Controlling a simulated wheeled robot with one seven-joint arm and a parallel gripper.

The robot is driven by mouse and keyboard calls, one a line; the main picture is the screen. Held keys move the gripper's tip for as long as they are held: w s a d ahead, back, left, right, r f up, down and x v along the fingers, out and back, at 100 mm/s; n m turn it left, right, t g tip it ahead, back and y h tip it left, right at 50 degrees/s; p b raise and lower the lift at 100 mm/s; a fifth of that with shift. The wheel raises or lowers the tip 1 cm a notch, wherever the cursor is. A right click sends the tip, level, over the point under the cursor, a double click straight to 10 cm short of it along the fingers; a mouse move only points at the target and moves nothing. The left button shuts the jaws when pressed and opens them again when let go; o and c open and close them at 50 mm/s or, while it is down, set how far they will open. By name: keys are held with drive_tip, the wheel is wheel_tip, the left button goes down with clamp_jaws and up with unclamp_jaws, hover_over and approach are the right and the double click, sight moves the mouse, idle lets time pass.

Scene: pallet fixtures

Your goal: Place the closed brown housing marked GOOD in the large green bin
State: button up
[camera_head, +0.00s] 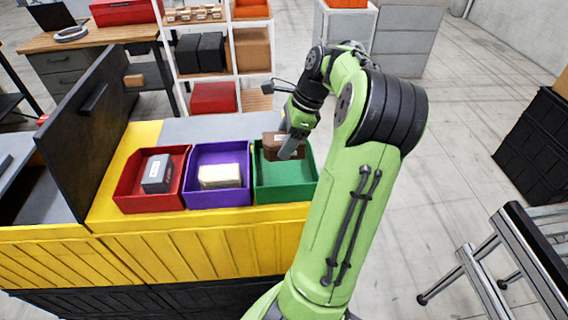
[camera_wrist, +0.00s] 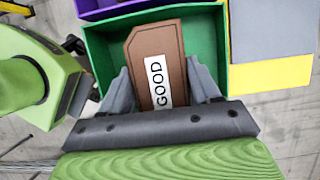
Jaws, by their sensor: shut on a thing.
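The brown housing (camera_wrist: 155,50) carries a white label reading GOOD in the wrist view. My gripper (camera_wrist: 162,88) is shut on it, one finger on each side. In the head view the housing (camera_head: 276,146) shows at the fingers of my gripper (camera_head: 290,148), over the green bin (camera_head: 288,189). The wrist view shows the green bin (camera_wrist: 207,40) around and behind the housing. The bin's interior looks empty where it shows. I cannot tell whether the housing touches the bin floor; it appears near the rim height.
A purple bin (camera_head: 219,193) with a pale labelled box (camera_head: 220,177) stands left of the green bin. A red bin (camera_head: 150,203) with a grey box (camera_head: 157,173) stands further left. All sit on a yellow-topped bench (camera_head: 120,209). A dark upright panel (camera_head: 88,135) rises at the left.

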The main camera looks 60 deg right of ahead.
wheel_tip(320, 180, down, 7)
drive_tip(key=shift+f+b, duration=0.1)
drive_tip(key=shift+b, duration=0.75)
drive_tip(key=o, duration=1.2)
drive_tip(key=shift+c, duration=0.2)
